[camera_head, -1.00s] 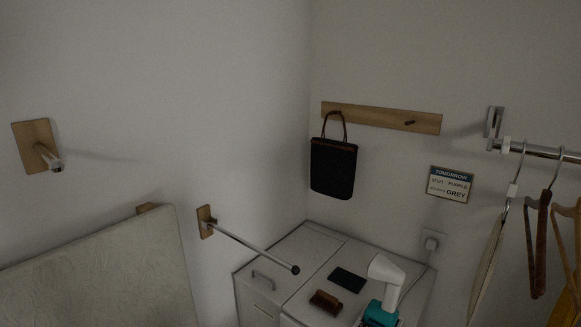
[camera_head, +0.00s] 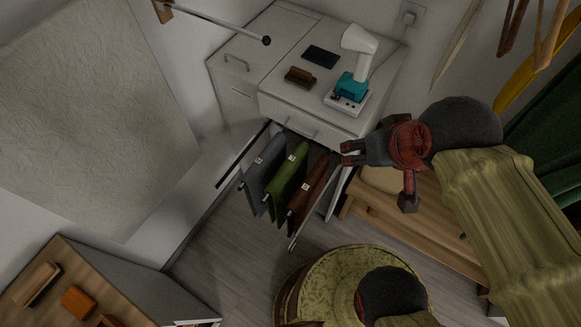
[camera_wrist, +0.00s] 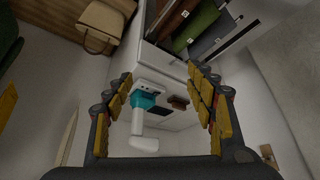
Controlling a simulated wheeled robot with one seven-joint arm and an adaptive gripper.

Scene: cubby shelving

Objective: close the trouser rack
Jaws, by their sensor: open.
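The trouser rack (camera_head: 296,236) is pulled out from the white cabinet, below its top drawer. Grey trousers (camera_head: 262,168), green trousers (camera_head: 288,182) and brown trousers (camera_head: 311,190) hang on it. My gripper (camera_head: 346,153) is near the right side of the rack, close to the cabinet front in the picture; I cannot tell whether it touches. In the wrist view its two yellow-padded fingers (camera_wrist: 160,76) are apart with nothing between them. The hanging trousers show at the top of that view, with the green pair (camera_wrist: 196,28) beyond the fingertips.
The white cabinet top (camera_head: 290,50) holds a teal and white appliance (camera_head: 352,82), a brown brush (camera_head: 300,76) and a dark flat item (camera_head: 321,56). A wooden bench (camera_head: 425,222) stands right of the rack. A round patterned pouf (camera_head: 312,276) stands in front. Floor shows left of the rack.

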